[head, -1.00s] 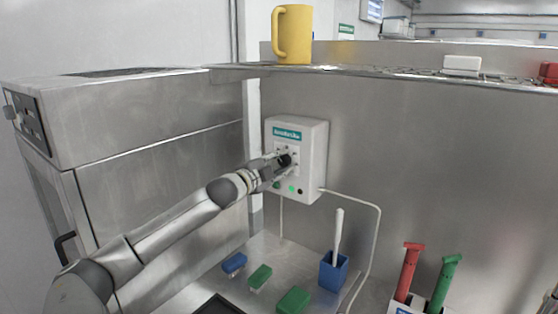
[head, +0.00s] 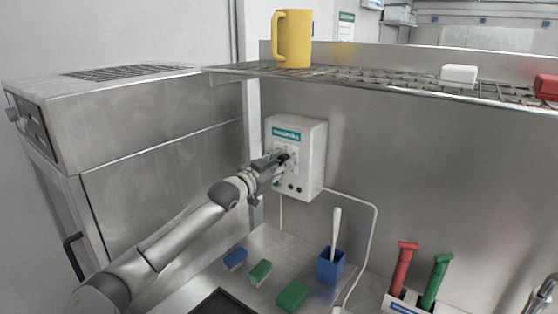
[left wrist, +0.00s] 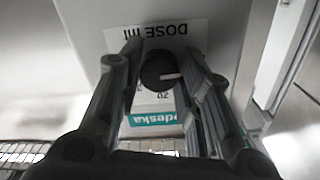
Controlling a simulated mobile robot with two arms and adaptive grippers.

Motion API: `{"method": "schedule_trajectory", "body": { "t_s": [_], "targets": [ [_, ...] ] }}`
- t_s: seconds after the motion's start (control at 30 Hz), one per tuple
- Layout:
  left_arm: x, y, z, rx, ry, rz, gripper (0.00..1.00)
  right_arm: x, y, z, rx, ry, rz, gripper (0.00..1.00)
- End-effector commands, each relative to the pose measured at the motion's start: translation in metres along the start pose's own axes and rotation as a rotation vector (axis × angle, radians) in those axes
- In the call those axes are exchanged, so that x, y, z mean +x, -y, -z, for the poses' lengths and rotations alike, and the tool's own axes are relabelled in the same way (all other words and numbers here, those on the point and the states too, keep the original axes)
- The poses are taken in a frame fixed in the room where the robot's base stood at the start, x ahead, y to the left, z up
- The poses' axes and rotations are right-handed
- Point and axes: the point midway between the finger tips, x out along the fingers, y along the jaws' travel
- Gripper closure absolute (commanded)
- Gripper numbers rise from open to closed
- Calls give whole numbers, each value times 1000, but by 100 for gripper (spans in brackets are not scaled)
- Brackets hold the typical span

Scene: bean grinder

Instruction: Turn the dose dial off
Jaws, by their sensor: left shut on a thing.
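A white dosing box (head: 312,155) with a teal label is mounted on the steel wall. Its dose dial, a round black knob (left wrist: 160,74) with a white pointer mark, shows in the left wrist view below the upside-down "DOSE ml" lettering. The pointer mark points to the right in that view. My left gripper (head: 286,160) is at the front of the box, shut on the dial with a finger on each side; it also shows in the left wrist view (left wrist: 162,62). In the head view the gripper hides most of the dial. The small indicators below it look dark.
A wire shelf (head: 390,79) above holds a yellow mug (head: 294,40) and a white block (head: 459,75). Below are blue and green sponges (head: 292,296), a blue cup with a brush (head: 331,266), and red and green-handled tools (head: 404,268). A white cable (head: 375,240) hangs from the box.

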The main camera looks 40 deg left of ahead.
Motion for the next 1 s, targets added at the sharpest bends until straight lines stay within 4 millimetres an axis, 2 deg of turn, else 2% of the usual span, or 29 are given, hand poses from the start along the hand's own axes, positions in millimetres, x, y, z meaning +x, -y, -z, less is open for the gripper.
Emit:
{"method": "schedule_trajectory", "body": {
  "t_s": [0.3, 0.77, 0.8, 0.93, 1.0],
  "targets": [
    [0, -1, -2, -91, 4, -1, 91, -6, 0, 0, 0, 0, 0, 54],
    [0, -2, -2, -103, 5, -2, 91, -6, 0, 0, 0, 0, 0, 54],
    [0, -2, -2, -103, 5, -2, 63, -6, -1, 0, 0, 0, -1, 54],
    [0, -1, -2, -102, 3, -1, 47, -6, -1, 0, 0, 0, -1, 54],
    [0, -1, -2, -101, 3, -1, 46, -6, -1, 0, 0, 0, -1, 54]
  ]
}}
